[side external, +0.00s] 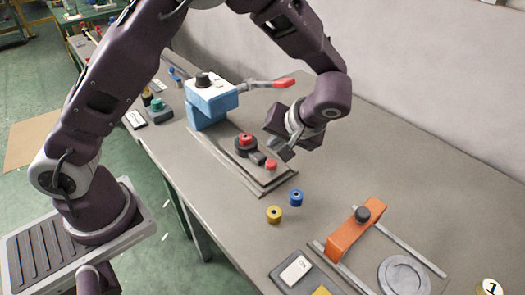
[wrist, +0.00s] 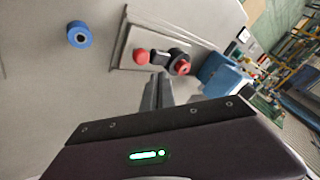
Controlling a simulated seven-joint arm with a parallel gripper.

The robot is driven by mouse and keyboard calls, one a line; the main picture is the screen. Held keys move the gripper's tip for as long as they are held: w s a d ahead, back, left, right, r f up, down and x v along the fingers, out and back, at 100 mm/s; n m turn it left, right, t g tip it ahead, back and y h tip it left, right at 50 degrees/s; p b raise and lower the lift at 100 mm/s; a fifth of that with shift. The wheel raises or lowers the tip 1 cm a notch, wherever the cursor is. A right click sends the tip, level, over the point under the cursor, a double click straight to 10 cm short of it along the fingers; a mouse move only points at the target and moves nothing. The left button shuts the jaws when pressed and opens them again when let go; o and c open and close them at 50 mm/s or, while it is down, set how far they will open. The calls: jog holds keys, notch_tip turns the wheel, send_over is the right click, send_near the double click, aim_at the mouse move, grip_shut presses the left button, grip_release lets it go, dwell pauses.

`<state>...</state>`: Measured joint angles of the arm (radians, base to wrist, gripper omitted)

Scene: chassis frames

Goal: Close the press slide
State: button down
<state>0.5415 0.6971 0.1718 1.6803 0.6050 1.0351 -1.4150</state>
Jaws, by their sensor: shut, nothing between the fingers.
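A blue and white press (side external: 210,98) with a red-tipped lever (side external: 284,82) stands toward the back of the bench. From its foot a long grey slide base (side external: 222,157) runs toward the front. On it sit a dark round holder with a red piece (side external: 245,143), a small dark block and a red knob (side external: 271,165) at the near end. The wrist view also shows the red knob (wrist: 141,56) and the red piece (wrist: 182,67). My gripper (side external: 282,150) is shut and empty, just right of and seemingly above the knob. Its fingers (wrist: 158,88) look apart from the knob.
A blue ring (side external: 296,197) and a yellow ring (side external: 274,214) lie in front of the slide base. An orange bridge (side external: 350,235) on rails stands at the front right beside a grey disc (side external: 404,277). The bench right of the press is clear up to the wall.

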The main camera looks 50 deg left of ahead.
aim_at(257, 156)
jog(key=x, duration=1)
jog(key=shift+f, duration=0.1)
jog(key=a, duration=1.4)
jog(key=shift+s, duration=0.1)
